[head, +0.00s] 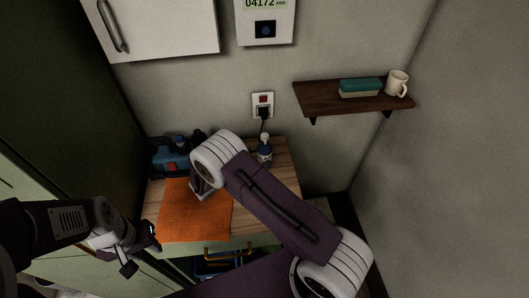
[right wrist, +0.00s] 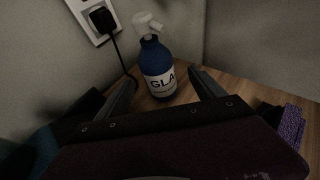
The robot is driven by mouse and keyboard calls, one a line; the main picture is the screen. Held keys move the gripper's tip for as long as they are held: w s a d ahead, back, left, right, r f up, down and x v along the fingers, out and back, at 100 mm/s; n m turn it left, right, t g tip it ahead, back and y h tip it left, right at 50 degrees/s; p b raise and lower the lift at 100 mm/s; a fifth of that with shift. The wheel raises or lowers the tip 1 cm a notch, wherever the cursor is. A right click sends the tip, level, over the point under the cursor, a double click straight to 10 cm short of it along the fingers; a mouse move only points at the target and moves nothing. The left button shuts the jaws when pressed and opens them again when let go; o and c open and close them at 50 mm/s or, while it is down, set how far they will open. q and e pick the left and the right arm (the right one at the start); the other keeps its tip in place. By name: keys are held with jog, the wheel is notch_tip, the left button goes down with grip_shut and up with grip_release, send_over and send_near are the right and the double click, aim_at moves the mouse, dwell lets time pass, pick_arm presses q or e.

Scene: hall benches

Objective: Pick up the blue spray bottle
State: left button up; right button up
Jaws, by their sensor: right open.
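The blue spray bottle (right wrist: 156,62) has a white spray head and a white label reading "GLA". It stands upright on the wooden bench top (head: 287,165), near the wall, and also shows in the head view (head: 265,152). My right gripper (right wrist: 163,80) is open, its two fingers apart on either side of the bottle in the right wrist view. I cannot tell whether they touch it.
An orange cloth (head: 195,222) lies on the bench. A blue tool case (head: 168,158) stands at the back left. A black plug in a wall socket (head: 263,106) trails a cable beside the bottle. A shelf (head: 318,98) holds a mug (head: 396,83) and a green-topped block (head: 360,87).

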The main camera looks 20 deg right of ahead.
aim_at(265, 150)
jog(key=shift+x, duration=0.85)
jog(key=x, duration=0.1)
jog(key=p+x, duration=0.1)
jog(key=x, duration=0.3)
jog(key=shift+w+r+p, duration=0.2)
jog(key=shift+r+p, duration=0.1)
jog(key=shift+p, duration=0.1)
grip_shut()
